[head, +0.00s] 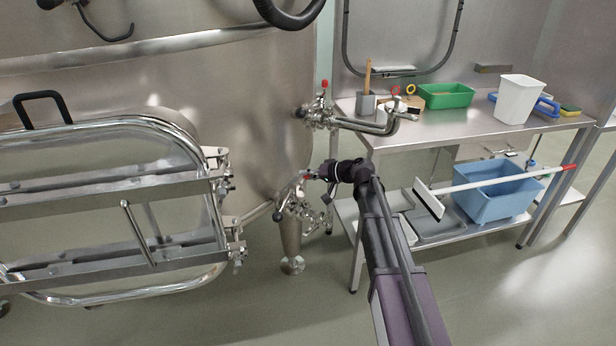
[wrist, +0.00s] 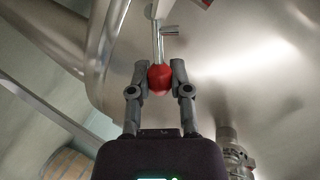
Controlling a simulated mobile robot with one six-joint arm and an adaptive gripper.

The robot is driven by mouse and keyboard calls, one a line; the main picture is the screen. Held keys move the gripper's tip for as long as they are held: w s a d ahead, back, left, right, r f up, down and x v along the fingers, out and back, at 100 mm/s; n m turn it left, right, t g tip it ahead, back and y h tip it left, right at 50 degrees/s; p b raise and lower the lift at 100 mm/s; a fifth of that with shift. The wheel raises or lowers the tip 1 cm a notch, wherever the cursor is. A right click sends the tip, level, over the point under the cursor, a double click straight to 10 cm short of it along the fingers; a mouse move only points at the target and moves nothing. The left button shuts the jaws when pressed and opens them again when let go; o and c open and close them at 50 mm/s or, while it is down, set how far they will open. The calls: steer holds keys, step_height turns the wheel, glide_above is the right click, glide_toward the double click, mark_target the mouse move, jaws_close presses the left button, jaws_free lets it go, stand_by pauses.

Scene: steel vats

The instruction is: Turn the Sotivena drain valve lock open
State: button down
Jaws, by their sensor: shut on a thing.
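The lower steel valve (head: 297,205) sits at the bottom of the vat, by a vat leg, in the head view. My gripper (head: 312,175) reaches it from the right, at the end of my dark arm. In the wrist view a red knob (wrist: 160,79) on a thin metal lever (wrist: 157,38) lies between the two fingertips. My gripper (wrist: 160,80) is shut on this knob. In the head view the fingers and knob are small and partly hidden by my wrist. No label naming the valve is readable.
A higher valve with a red knob (head: 323,84) and a side pipe (head: 365,126) stand above my gripper. The steel table (head: 440,130) is close to the right of my arm. The vat's open-framed door (head: 110,220) is left.

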steer(key=c, duration=0.5)
jaws_free()
steer(key=shift+c, duration=0.2)
